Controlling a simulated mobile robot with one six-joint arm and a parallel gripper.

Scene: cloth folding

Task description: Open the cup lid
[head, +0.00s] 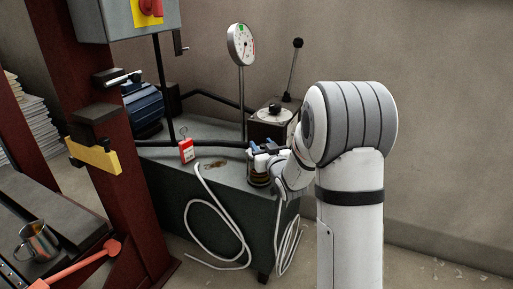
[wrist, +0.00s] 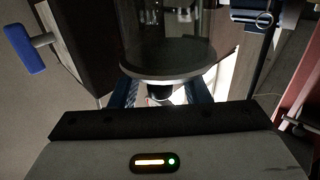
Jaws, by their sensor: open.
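A small dark cup-like thing (head: 258,178) with a tan band stands near the front right edge of the grey cabinet top. My gripper (head: 263,149) is right at its upper part, with blue fingers apart, and hides much of it. In the wrist view, a round dark disc with a pale rim (wrist: 166,77) lies between the blue fingers of my gripper (wrist: 163,94). I cannot tell whether the fingers touch it, or whether it is the lid. A metal mug (head: 38,240) without a visible lid stands at the lower left.
A red box (head: 186,150), a dial gauge (head: 241,45) on a post and a block with a lever (head: 272,122) stand on the cabinet top (head: 228,172). A dark red frame (head: 125,190) rises at left. White hoses (head: 215,225) hang in front.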

